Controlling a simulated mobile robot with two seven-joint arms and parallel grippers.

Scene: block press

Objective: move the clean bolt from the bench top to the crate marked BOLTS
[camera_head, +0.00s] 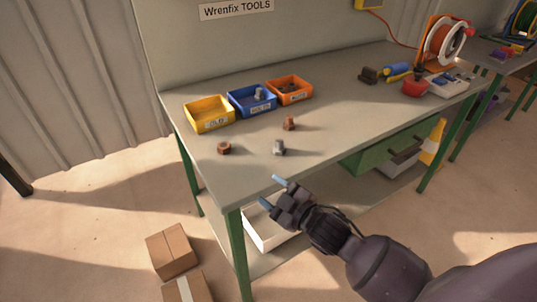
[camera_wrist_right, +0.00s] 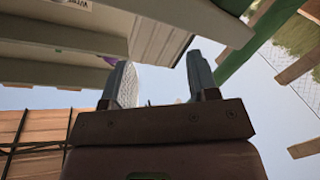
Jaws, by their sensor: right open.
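The clean grey bolt (camera_head: 279,147) stands on the bench top (camera_head: 335,125) near its front edge. The blue crate (camera_head: 246,108), whose small label seems to read BOLTS, stands behind it to the left. A grey bolt shows inside this crate. My right gripper (camera_head: 272,192) is open and empty, in front of the bench's front edge and apart from the grey bolt. In the right wrist view its two fingers (camera_wrist_right: 158,82) stand apart with nothing between them. My left gripper is out of view.
A yellow crate (camera_head: 209,126) and an orange crate (camera_head: 290,101) flank the blue one. Rusty brown pieces lie at left (camera_head: 223,148) and behind the grey bolt (camera_head: 289,123). Tools and a cable reel (camera_head: 444,46) fill the right end. Cardboard boxes (camera_head: 171,250) stand on the floor.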

